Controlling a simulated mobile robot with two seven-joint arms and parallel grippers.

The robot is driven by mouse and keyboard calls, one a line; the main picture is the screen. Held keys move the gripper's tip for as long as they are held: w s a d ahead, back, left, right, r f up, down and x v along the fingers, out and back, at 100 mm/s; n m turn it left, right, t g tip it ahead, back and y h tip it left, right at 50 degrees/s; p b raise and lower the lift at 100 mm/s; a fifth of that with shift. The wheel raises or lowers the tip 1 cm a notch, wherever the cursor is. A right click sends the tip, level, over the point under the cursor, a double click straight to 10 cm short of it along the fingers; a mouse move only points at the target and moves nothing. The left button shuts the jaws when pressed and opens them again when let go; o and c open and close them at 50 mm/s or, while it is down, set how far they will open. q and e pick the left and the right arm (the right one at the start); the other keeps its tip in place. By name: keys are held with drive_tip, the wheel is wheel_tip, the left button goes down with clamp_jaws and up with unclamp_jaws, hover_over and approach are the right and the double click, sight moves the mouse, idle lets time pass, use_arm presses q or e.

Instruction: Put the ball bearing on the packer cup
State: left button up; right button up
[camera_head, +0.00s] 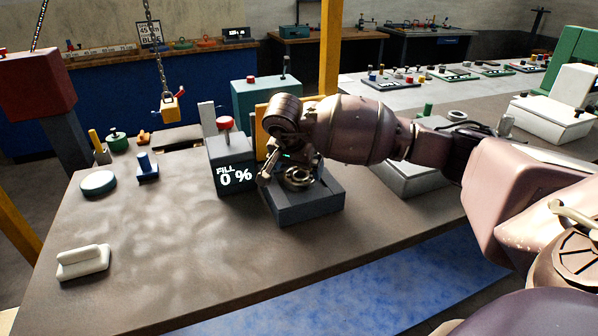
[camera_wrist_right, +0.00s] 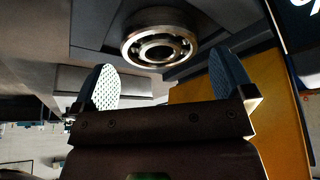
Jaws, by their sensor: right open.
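The ball bearing (camera_head: 299,178) is a metal ring in a dark square block-like holder (camera_head: 306,211) at the middle of the bench. It also shows in the right wrist view (camera_wrist_right: 160,46), just beyond the fingertips. My right gripper (camera_head: 280,172) is over the holder, close to the bearing. In the right wrist view its two padded fingers (camera_wrist_right: 165,76) are apart, with nothing between them. A grey unit with a red top and a "FILL 0 %" display (camera_head: 234,178) stands left of the holder. I cannot clearly make out the packer cup. My left gripper is not in view.
A yellow panel (camera_head: 262,132) and a teal box (camera_head: 266,95) stand behind the holder. A round white-topped puck (camera_head: 98,182), a blue piece (camera_head: 147,167) and a white handle-like block (camera_head: 83,262) lie left. The bench's front left is mostly clear.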

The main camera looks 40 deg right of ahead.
drive_tip(key=v, duration=0.9)
idle(0.3)
